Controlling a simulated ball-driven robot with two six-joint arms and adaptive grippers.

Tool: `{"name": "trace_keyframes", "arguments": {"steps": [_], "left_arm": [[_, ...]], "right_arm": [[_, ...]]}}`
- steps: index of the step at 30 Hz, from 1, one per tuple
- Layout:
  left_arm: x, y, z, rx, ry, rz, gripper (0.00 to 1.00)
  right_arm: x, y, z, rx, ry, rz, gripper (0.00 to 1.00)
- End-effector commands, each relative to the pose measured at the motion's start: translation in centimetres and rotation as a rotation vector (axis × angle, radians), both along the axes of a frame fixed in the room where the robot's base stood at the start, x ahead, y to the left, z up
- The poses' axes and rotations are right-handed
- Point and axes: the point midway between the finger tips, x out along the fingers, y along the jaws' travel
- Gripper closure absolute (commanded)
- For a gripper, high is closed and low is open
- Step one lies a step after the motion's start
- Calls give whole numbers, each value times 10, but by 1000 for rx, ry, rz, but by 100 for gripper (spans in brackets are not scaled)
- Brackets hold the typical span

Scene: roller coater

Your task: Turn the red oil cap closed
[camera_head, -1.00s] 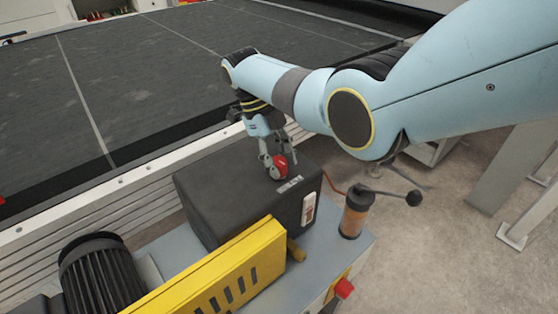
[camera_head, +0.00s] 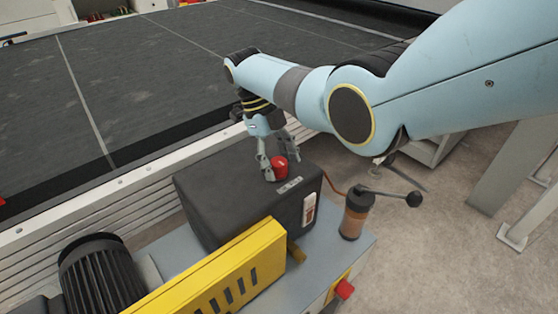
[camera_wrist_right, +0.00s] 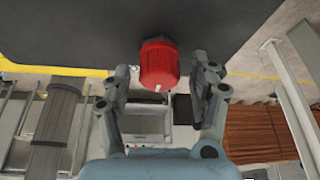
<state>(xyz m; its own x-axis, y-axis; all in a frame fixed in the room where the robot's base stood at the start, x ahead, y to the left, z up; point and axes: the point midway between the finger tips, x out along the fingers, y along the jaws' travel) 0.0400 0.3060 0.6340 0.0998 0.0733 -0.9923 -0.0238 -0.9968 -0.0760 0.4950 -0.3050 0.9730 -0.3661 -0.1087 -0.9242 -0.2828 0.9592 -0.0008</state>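The red oil cap (camera_head: 280,165) sits on top of the dark grey box (camera_head: 225,205), near its back right part. In the right wrist view the red cap (camera_wrist_right: 158,66) shows with a small white mark, between the two spread fingers. My right gripper (camera_head: 277,168) is open at the cap, with one finger on its left side and the other behind it to the right. In the right wrist view gaps show between the fingers (camera_wrist_right: 160,85) and the cap. My left gripper is not in view.
A yellow guard (camera_head: 225,275) and a black ribbed motor (camera_head: 100,275) are in front of the box. A dark conveyor belt (camera_head: 150,75) lies behind.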

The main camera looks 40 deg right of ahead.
Motion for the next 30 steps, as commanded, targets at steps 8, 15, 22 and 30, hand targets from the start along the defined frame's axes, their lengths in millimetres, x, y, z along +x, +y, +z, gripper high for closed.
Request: {"name": "trace_keyframes", "arguments": {"steps": [8, 15, 22, 30], "left_arm": [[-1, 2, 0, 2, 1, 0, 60], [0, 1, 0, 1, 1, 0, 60], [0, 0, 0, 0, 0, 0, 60], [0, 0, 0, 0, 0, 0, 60]], "right_arm": [[4, 1, 8, 1, -2, 1, 39], [23, 6, 54, 1, -4, 1, 39], [39, 11, 95, 1, -2, 1, 39], [45, 13, 110, 1, 1, 1, 39]]}}
